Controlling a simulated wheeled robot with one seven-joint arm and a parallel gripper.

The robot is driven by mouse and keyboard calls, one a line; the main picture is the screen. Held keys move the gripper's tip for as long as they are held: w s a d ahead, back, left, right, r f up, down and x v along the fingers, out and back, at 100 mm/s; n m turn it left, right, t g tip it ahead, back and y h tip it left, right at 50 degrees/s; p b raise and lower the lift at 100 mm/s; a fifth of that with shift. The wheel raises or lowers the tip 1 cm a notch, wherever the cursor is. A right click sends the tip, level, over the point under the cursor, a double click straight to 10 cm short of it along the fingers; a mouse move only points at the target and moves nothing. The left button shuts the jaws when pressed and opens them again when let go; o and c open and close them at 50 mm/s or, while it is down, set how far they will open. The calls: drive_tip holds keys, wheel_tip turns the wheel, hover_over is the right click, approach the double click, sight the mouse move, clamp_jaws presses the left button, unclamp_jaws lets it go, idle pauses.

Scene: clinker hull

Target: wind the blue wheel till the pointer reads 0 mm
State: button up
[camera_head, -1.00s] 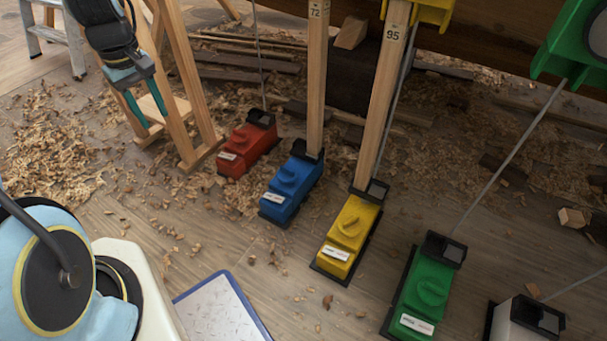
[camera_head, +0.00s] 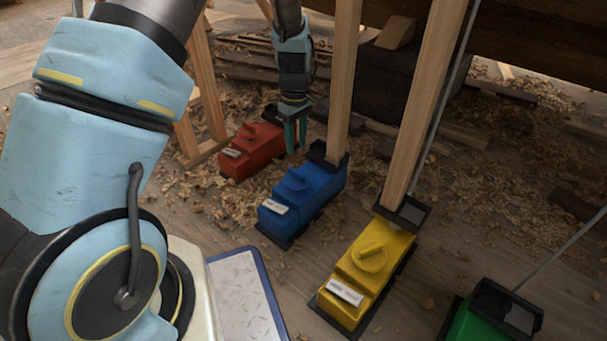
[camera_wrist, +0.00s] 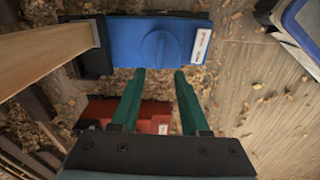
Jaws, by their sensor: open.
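The blue unit (camera_head: 302,198) stands on the floor with its blue wheel (camera_head: 294,179) on top and a white label on its near end. In the wrist view the blue wheel (camera_wrist: 158,47) shows as a round knob with a raised bar. My gripper (camera_head: 295,148) points down, open and empty, behind the blue unit and beside the red one. In the wrist view my gripper (camera_wrist: 159,72) has its two green fingers apart, just short of the blue unit's edge and not around the wheel. No pointer or millimetre scale can be made out.
The red unit (camera_head: 250,152) is left of my gripper, the yellow unit (camera_head: 367,268) and green unit (camera_head: 480,322) to the right. A wooden post (camera_head: 345,75) rises from the blue unit's far end. A blue-edged panel (camera_head: 243,295) lies in front. Shavings litter the floor.

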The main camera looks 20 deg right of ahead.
sight(297, 172)
wheel_tip(297, 172, down, 10)
drive_tip(key=b, duration=0.5)
drive_tip(key=shift+f, duration=0.15)
clamp_jaws()
idle(0.3)
